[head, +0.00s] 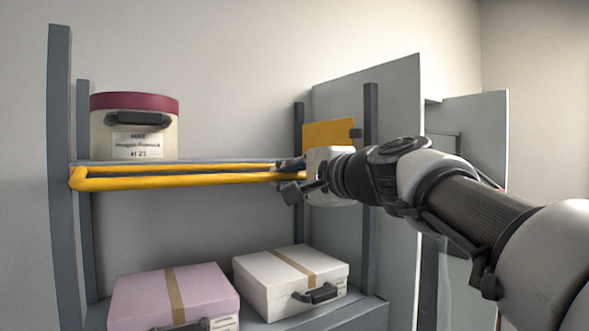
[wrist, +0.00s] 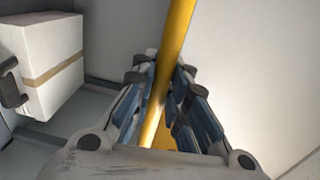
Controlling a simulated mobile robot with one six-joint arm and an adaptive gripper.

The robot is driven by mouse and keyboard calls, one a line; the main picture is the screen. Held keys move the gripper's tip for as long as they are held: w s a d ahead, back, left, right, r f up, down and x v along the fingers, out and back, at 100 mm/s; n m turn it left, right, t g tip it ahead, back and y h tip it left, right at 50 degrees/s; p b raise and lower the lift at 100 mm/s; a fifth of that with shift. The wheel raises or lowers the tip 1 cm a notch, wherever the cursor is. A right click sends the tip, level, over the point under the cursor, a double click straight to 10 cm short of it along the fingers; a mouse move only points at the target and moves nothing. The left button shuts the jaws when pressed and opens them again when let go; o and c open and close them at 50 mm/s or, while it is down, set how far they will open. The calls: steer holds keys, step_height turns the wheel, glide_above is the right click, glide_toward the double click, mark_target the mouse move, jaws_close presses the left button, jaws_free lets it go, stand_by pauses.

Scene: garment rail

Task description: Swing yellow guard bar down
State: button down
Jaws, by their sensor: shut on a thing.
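The yellow guard bar (head: 190,179) runs level across the front of the upper shelf in the head view. It bends back at its left end near the left post. My gripper (head: 291,180) is at the bar's right part, and my wrist hides the bar's right end. In the wrist view the yellow bar (wrist: 176,50) passes between the two fingers of my gripper (wrist: 165,85). The fingers are shut on it.
A round hat box (head: 165,130) with a dark red lid stands on the upper shelf (head: 225,161). A pink box (head: 150,293) and a white box (head: 280,275) lie on the lower shelf. Grey posts (head: 62,200) and a grey panel (head: 395,110) flank the shelves. A yellow plate (head: 328,134) is behind my wrist.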

steer(key=r+p, duration=0.2)
steer(key=p, duration=0.1)
steer(key=shift+g, duration=0.3)
steer(key=shift+r+p, duration=0.35)
steer(key=shift+r, duration=0.25)
steer(key=c, duration=1.6)
jaws_free()
steer(key=shift+s, duration=0.1)
steer(key=shift+d, duration=0.1)
steer(key=v, duration=1.2)
steer(key=shift+s, duration=0.1)
